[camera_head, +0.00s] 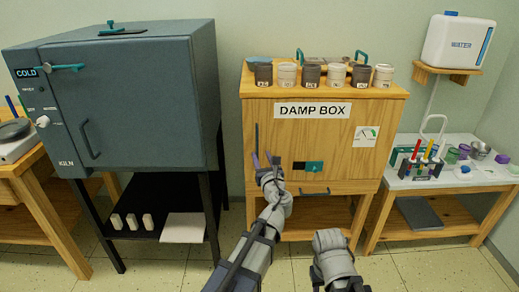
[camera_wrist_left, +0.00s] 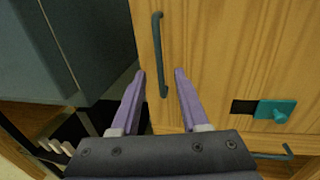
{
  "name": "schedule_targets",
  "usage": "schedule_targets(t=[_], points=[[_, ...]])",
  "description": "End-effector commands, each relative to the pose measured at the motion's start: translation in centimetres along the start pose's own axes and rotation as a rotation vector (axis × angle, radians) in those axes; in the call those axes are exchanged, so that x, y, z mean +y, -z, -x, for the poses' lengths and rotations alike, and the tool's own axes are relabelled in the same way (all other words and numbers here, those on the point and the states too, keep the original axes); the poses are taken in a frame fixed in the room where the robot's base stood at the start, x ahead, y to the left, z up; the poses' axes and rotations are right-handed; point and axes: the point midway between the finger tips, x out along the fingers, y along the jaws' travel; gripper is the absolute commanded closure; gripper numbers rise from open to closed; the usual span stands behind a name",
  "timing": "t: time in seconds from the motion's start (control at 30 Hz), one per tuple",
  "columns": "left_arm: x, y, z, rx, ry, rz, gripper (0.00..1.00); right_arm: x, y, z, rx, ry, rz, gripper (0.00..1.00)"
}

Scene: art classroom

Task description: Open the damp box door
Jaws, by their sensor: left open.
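The damp box (camera_head: 335,133) is a wooden cabinet with a "DAMP BOX" label, and its door looks closed. A dark vertical handle (camera_head: 257,138) is on the door's left side; it also shows in the left wrist view (camera_wrist_left: 159,55). A teal latch knob (camera_head: 314,166) sits on a dark plate low on the door, and it also shows in the left wrist view (camera_wrist_left: 275,109). My left gripper (camera_head: 265,160) is open and empty. In the left wrist view its purple fingers (camera_wrist_left: 160,75) lie either side of the handle's lower end; contact cannot be told. My right gripper is not visible.
The grey kiln (camera_head: 130,100) stands close on the left, with a dark gap beside the damp box. Several jars (camera_head: 287,74) stand on top of the box. A drawer handle (camera_head: 314,192) is below the door. A side table (camera_head: 450,176) with tools is on the right.

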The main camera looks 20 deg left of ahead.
Motion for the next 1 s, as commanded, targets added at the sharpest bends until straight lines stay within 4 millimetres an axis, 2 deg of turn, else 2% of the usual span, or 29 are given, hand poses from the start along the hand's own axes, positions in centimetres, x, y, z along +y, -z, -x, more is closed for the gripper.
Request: schedule_targets(t=[0.53, 0.87, 1.0], points=[[-0.1, 0.0, -7.1, 0.001, -0.002, 0.004, 0.55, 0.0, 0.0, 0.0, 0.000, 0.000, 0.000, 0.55], [0.0, 0.0, -7.5, 0.001, 0.000, 0.004, 0.56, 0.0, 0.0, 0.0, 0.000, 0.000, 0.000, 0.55], [0.0, 0.0, -7.5, 0.001, 0.000, 0.004, 0.72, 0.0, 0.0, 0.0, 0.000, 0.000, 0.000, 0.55]])
